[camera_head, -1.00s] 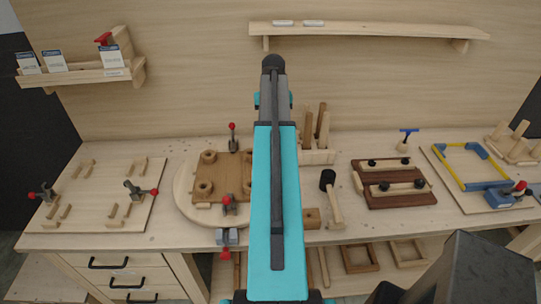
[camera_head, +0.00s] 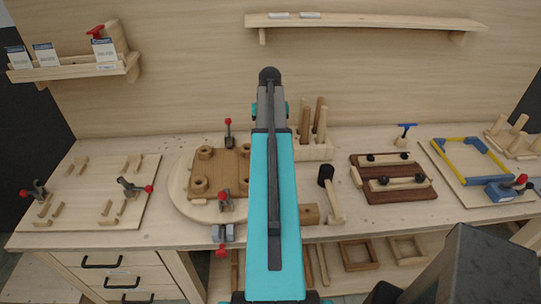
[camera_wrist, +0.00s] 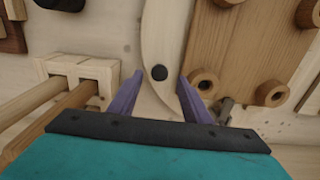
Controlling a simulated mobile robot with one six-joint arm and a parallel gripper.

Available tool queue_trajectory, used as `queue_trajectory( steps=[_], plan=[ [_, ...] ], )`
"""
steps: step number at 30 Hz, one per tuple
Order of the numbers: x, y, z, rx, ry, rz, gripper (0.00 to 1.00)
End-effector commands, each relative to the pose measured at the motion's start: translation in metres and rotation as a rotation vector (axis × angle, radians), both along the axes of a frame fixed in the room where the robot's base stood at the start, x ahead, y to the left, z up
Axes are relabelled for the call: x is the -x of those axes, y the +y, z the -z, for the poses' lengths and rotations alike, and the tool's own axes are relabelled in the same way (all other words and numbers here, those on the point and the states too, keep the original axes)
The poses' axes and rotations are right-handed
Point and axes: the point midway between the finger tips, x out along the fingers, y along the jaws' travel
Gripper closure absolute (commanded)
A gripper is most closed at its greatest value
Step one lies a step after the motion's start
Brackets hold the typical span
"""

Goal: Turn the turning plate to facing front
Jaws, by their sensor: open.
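The turning plate (camera_head: 180,190) is a round pale wooden disc on the bench, left of my arm, with a brown board (camera_head: 228,170) on top. My arm hides its right part in the head view. In the wrist view the pale curved rim of the plate (camera_wrist: 160,30) shows, with a black round knob or dot (camera_wrist: 159,73) on it. My gripper (camera_wrist: 158,78) is open, its two purple fingers on either side of the rim near the black dot. I cannot tell whether they touch it. The gripper is hidden in the head view.
A pale block with upright wooden pegs (camera_head: 314,150) stands close to the plate's right side; it also shows beside my left finger in the wrist view. A red-tipped clamp (camera_head: 222,232) sits at the plate's front. A mallet (camera_head: 328,190) lies to the right.

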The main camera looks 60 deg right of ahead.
Motion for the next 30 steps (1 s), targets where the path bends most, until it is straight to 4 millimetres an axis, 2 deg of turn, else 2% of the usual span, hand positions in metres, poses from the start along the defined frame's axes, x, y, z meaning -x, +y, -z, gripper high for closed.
queue_trajectory(
  steps=[1, 15, 21, 30],
  plan=[
    [0.0, 0.0, 0.01, -0.001, 0.001, 0.0, 0.56],
    [0.001, 0.0, 0.058, 0.0, 0.0, 0.001, 0.56],
    [0.001, 0.0, 0.067, 0.0, 0.0, 0.002, 0.56],
    [0.001, -0.001, 0.069, 0.0, 0.0, 0.002, 0.56]
  ],
)
